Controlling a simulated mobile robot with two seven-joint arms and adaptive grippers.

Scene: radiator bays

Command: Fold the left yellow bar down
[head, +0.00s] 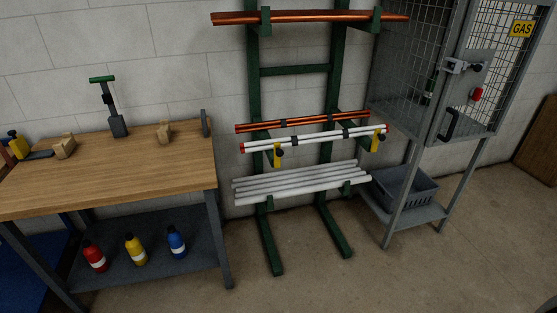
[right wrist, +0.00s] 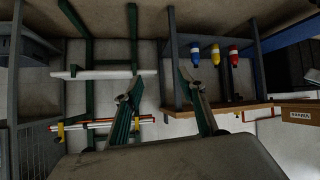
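The left yellow bar (head: 277,156) is a short upright piece with a black knob, at the left front of the rack's middle tier. It stands in front of white pipes with red ends (head: 315,138). A matching right yellow bar (head: 375,142) stands at the right end of that tier. The right wrist view is upside down; the left bar (right wrist: 147,118) shows there small, close to one finger in the picture. My right gripper (right wrist: 158,82) has its two fingers spread, with nothing between them. Neither gripper shows in the head view.
The green rack (head: 254,95) also holds copper pipes (head: 310,17) above and grey-white pipes (head: 300,183) below. A wooden bench (head: 110,165) with tools stands left, bottles on its shelf. A mesh gas cage (head: 435,70) stands right, a grey crate (head: 405,190) beneath. Floor in front is clear.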

